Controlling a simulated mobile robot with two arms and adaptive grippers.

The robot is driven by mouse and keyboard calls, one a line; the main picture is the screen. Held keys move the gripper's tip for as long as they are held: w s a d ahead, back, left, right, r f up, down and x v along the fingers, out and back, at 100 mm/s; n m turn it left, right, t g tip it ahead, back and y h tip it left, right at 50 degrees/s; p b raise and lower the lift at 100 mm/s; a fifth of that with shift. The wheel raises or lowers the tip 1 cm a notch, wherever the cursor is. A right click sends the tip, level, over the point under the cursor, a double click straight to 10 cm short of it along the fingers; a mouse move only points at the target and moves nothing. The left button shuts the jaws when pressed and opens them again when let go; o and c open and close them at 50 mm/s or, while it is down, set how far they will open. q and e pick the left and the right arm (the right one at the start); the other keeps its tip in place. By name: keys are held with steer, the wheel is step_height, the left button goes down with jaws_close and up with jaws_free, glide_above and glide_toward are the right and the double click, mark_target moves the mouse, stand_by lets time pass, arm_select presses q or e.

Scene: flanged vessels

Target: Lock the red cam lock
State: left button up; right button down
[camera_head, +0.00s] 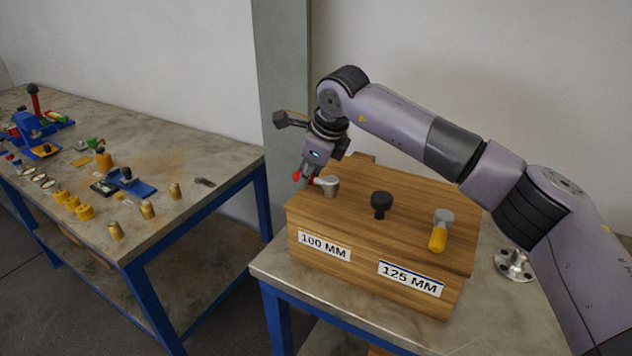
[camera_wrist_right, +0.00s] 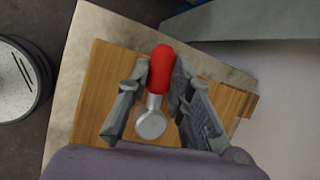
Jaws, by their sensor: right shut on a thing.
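The red cam lock has a red handle (camera_wrist_right: 161,68) and a grey round hub (camera_wrist_right: 151,125). In the head view its hub (camera_head: 331,186) stands at the left end of the top of a wooden box (camera_head: 410,232). My right gripper (camera_head: 306,174) is at the handle. In the right wrist view, its two fingers lie on either side of the red handle and are shut on it (camera_wrist_right: 157,85). My left gripper is in neither view.
A black knob (camera_head: 380,204) and a yellow-handled cam lock (camera_head: 438,236) stand on the same box. Labels read 100 MM (camera_head: 324,246) and 125 MM (camera_head: 410,279). A metal flange (camera_head: 514,264) lies right of the box. Another table (camera_head: 170,150) with many small parts stands left.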

steer(key=shift+w+r+m+h+b, duration=0.1)
steer(key=shift+w+m+h+b, duration=0.25)
steer(key=shift+m, duration=0.45)
steer(key=shift+d, duration=0.2)
steer(key=c, duration=1.4)
jaws_free()
steer(key=v, duration=1.2)
steer(key=shift+s, duration=0.15)
